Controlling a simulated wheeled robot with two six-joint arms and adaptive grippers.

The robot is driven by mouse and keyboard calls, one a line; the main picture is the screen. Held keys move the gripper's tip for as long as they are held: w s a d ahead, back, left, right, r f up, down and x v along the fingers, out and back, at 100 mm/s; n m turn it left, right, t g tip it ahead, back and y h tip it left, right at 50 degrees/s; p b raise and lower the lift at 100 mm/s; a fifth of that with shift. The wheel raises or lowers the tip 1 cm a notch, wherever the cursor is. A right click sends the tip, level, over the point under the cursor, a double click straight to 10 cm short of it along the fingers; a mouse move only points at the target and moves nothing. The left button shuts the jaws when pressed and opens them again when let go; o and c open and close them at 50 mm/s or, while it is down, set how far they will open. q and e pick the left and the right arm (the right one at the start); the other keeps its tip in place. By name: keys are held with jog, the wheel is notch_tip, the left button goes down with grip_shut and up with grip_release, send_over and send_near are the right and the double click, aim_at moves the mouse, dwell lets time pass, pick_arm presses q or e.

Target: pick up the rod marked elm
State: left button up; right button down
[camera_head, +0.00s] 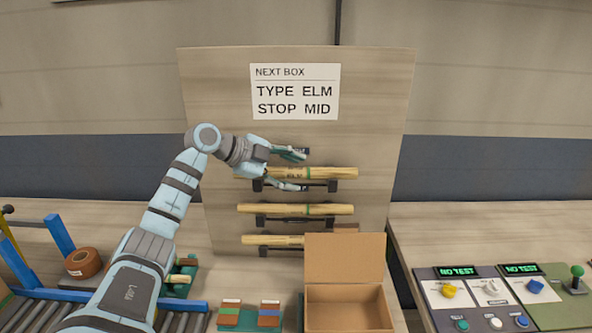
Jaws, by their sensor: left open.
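Three pale wooden rods lie level on black brackets on an upright board (390,100). They are the top rod (335,173), the middle rod (330,209) and the bottom rod (270,240). A sign (295,92) reads "NEXT BOX, TYPE ELM, STOP MID". My right gripper is not in view.
An open cardboard box (345,260) stands below the rack, before the bottom rod's right end. Small blocks (268,313) lie left of it. A roller conveyor (35,312) and brown tape roll (84,262) are at left. Control panels (475,295) are at right.

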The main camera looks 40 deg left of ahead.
pick_arm(q)
jog(key=shift+s+d, duration=0.1)
jog(key=shift+s, duration=0.05)
jog(key=shift+r, duration=0.1)
jog(key=shift+c, duration=1)
grip_shut()
